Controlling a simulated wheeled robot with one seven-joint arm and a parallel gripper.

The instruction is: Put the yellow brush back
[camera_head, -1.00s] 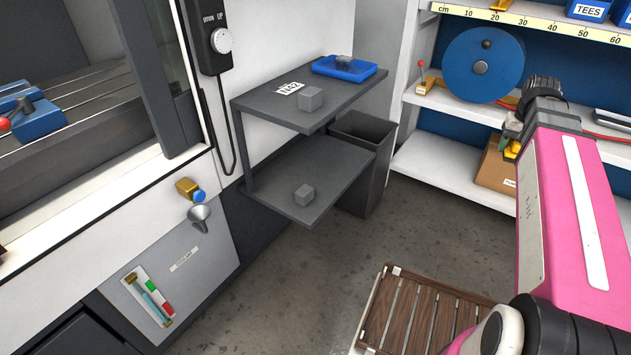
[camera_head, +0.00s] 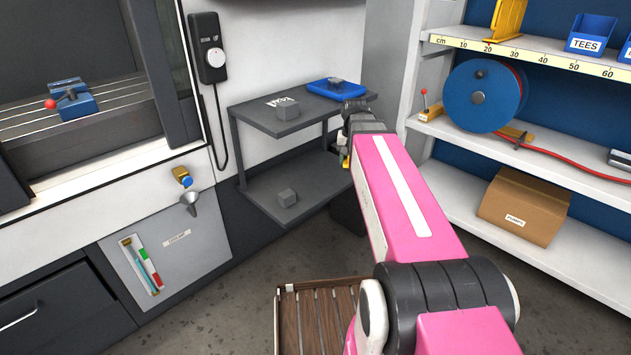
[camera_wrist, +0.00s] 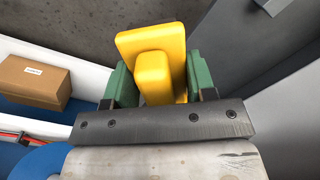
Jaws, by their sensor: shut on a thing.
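The yellow brush (camera_wrist: 150,42) is held between the green finger pads of my gripper (camera_wrist: 160,80) in the wrist view. Its yellow body faces the camera; I cannot make out bristles. In the head view only a small yellow patch of the brush (camera_head: 346,160) shows beneath the wrist. My gripper is in front of the right end of the grey two-tier stand, mostly hidden by my pink arm. I cannot tell the exact gap between the brush and the stand.
The grey stand (camera_head: 262,118) carries grey blocks and a blue tray (camera_head: 340,90). White shelves at right hold a blue reel (camera_head: 483,97), a cardboard box (camera_head: 523,207) and a yellow bracket (camera_head: 506,20). A wooden slatted platform (camera_head: 310,320) is on the floor. A machine stands at left.

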